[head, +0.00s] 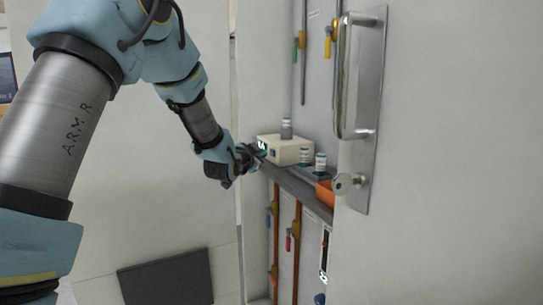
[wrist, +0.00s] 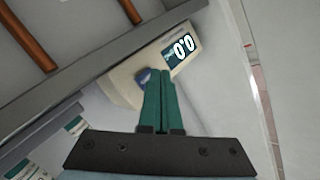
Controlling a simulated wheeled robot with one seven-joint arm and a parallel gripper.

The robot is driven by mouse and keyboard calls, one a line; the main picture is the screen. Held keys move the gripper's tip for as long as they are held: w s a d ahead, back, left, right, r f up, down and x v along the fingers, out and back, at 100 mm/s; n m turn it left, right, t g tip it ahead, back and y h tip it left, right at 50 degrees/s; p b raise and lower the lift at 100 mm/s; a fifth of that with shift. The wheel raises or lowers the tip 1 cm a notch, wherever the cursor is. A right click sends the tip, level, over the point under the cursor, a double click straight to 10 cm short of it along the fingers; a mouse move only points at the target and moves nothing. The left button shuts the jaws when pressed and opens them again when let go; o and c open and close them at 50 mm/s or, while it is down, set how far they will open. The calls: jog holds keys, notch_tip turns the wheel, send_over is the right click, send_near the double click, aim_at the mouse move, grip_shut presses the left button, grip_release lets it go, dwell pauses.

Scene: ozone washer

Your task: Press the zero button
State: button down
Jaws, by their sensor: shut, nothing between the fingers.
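A beige scale (head: 291,151) stands on a narrow shelf in the head view, with a small vial (head: 287,130) on top. In the wrist view, the scale (wrist: 118,83) shows a dark display (wrist: 182,49) reading what looks like 0.0. A blue button (wrist: 143,77) is on its front face beside the display. My gripper (head: 261,153) is at the scale's left front in the head view. In the wrist view, my gripper's green fingers (wrist: 159,72) are shut together, with the tips over the front face just right of the button. I cannot tell whether they touch it.
Two more vials (head: 313,161) and an orange container (head: 325,192) stand right of the scale. A grey shelf edge (head: 300,189) runs below. An open door with a large metal handle (head: 344,80) stands at the right. Pipes with coloured valve handles line the wall.

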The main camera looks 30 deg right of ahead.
jog(key=shift+a, duration=0.1)
jog(key=shift+w+a+b, duration=0.15)
jog(key=shift+a+b, duration=0.1)
jog(key=shift+a, duration=0.95)
jog(key=shift+w+a+b, duration=0.15)
jog(key=shift+a+b, duration=0.1)
jog(key=shift+a, duration=0.95)
